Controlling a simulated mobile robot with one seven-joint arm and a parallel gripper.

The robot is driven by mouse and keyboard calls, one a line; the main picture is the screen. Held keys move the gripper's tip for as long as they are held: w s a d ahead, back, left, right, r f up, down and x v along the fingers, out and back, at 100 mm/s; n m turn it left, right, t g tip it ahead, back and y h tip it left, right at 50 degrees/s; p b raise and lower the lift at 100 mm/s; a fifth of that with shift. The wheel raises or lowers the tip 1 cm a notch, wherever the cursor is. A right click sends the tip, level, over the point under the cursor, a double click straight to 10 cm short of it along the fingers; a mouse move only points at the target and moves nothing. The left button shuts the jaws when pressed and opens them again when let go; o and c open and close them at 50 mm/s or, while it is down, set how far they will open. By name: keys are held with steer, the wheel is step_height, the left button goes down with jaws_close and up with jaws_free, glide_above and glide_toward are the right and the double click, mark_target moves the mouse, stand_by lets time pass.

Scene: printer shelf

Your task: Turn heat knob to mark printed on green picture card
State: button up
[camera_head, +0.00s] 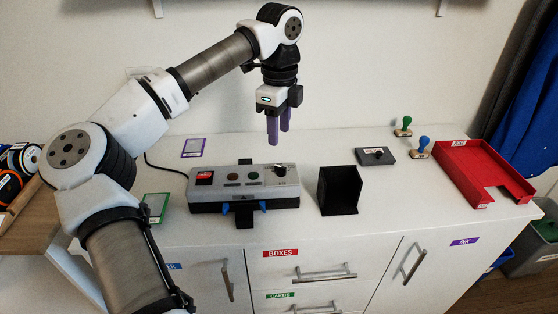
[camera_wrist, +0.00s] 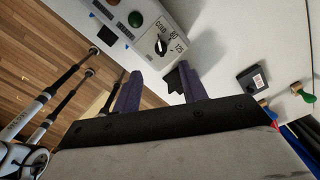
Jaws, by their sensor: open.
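The heat knob (camera_head: 280,170) sits at the right end of the grey machine (camera_head: 240,178) on the white cabinet top. In the wrist view the knob (camera_wrist: 161,46) is black and white, with printed labels around it; I cannot read them all surely. The green picture card (camera_head: 156,206) lies left of the machine, partly beside my arm; its printed mark is too small to read. My gripper (camera_head: 279,137) points down, open and empty, above and behind the knob in the head view. Its purple fingers (camera_wrist: 160,80) also show in the wrist view, apart from the knob.
A black open holder (camera_head: 340,190) stands right of the machine. Behind it lie a dark stamp pad (camera_head: 375,156), a green stamp (camera_head: 403,127) and a blue stamp (camera_head: 419,147). A red tray (camera_head: 485,175) is far right. A purple-framed card (camera_head: 193,148) lies behind the machine.

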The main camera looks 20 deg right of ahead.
mark_target(280, 166)
step_height(280, 166, down, 10)
steer(key=shift+r+p, duration=0.1)
steer(key=shift+p, duration=0.45)
jaws_close()
